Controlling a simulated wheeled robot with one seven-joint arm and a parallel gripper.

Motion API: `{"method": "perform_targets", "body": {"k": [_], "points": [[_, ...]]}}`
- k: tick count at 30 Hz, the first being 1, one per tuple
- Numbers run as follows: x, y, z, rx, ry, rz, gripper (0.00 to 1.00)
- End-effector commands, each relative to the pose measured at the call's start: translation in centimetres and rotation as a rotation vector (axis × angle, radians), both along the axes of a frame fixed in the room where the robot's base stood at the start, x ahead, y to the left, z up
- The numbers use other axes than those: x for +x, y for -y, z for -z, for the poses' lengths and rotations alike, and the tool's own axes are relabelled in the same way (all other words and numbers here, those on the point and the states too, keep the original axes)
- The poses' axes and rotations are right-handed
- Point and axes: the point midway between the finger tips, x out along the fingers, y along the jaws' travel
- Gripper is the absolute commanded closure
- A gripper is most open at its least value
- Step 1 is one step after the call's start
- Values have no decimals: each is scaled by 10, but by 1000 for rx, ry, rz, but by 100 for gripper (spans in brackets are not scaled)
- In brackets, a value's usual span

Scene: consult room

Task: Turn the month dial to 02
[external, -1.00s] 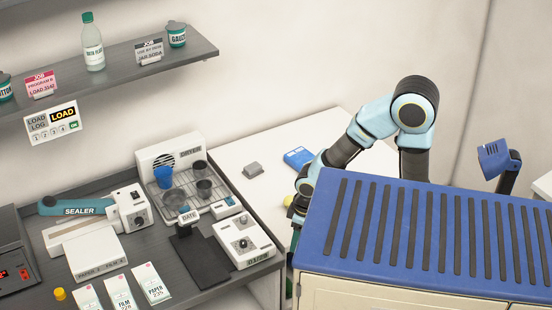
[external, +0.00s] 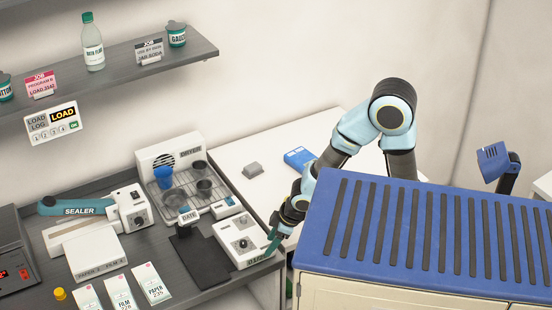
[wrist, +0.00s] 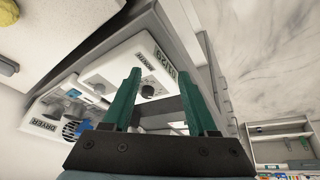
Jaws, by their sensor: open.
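The date unit is a white box (external: 236,236) with small knobs on its top, on the right part of the dark bench. It also shows in the wrist view (wrist: 112,72), seen at a slant. One dark round knob (wrist: 148,90) shows between my fingers there, and a second knob (wrist: 99,88) lies to its left. Their numbers are too small to read, so I cannot tell the month setting. My gripper (external: 273,241) has green fingers at the right edge of the box. In the wrist view my gripper (wrist: 160,77) is open with nothing between its fingertips; contact with a knob is not visible.
A black pad (external: 200,259) and a DATE sign (external: 188,216) stand left of the box. The dryer (external: 170,150) with its wire tray and cups is behind. A sealer (external: 80,208) is farther left. The white table (external: 290,135) has free room behind my arm.

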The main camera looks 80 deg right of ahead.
Motion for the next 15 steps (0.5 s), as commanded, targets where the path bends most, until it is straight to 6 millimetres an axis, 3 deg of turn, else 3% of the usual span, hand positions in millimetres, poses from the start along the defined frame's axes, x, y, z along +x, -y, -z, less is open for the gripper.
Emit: {"method": "perform_targets", "body": {"k": [3,7,12,15], "points": [[37,-28,16,15,158,-170,41],[66,-70,20,82,330,-345,41],[79,-130,17,258,557,-561,41],[74,-136,15,359,659,-630,41]]}}
